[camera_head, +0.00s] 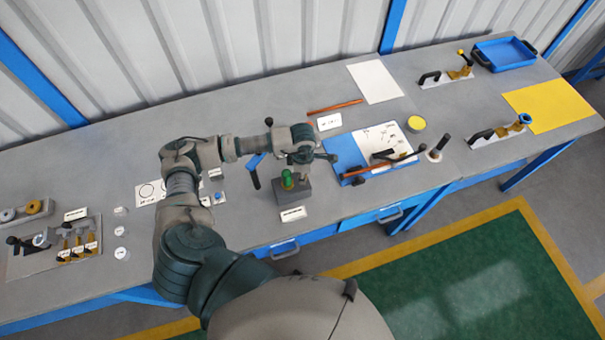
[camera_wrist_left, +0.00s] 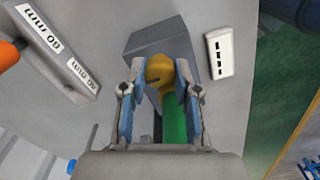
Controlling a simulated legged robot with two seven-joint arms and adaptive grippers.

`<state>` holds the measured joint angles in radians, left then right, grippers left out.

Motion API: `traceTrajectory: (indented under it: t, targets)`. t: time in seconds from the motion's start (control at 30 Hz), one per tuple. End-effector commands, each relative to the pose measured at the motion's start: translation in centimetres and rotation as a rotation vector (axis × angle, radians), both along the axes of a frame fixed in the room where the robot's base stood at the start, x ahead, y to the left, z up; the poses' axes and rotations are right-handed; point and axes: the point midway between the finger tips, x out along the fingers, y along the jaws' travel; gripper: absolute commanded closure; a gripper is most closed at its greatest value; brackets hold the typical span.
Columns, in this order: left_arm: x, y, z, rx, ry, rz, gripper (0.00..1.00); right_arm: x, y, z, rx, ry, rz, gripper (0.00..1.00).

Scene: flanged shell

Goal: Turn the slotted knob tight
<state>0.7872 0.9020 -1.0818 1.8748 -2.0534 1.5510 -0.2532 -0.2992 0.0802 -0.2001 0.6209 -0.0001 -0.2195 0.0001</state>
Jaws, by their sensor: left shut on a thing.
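The slotted knob (camera_wrist_left: 160,72) is yellow-orange with a dark slot and shows between my left fingers in the left wrist view. A green cylindrical part (camera_wrist_left: 175,122) lies just beside it. In the head view the green part (camera_head: 287,180) stands on a dark grey block (camera_head: 293,193); the block also shows in the wrist view (camera_wrist_left: 150,42). My left gripper (camera_wrist_left: 162,88) is shut on the knob, one finger on each side. In the head view my left gripper (camera_head: 298,160) is over the block and hides the knob. My right gripper is not in view.
A white label (camera_head: 293,214) lies in front of the block. Small white round pieces (camera_head: 121,231) and a fixture plate (camera_head: 30,262) are at left.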

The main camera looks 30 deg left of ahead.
Motion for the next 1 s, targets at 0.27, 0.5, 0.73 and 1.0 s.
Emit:
traceTrajectory:
  t: [0.27, 0.5, 0.73, 1.0]
  targets:
    - [0.1, 0.1, -0.3, 0.003, -0.005, -0.111, 1.0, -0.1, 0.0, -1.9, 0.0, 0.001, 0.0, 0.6]
    - [0.1, 0.1, -0.5, 0.004, -0.006, -0.312, 1.0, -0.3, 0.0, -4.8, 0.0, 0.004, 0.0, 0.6]
    - [0.1, 0.1, -0.5, 0.004, -0.006, -0.531, 1.0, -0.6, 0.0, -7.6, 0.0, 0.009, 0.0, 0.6]
    - [0.1, 0.1, -0.5, 0.004, -0.005, -0.773, 1.0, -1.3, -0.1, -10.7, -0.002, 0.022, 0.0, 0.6]
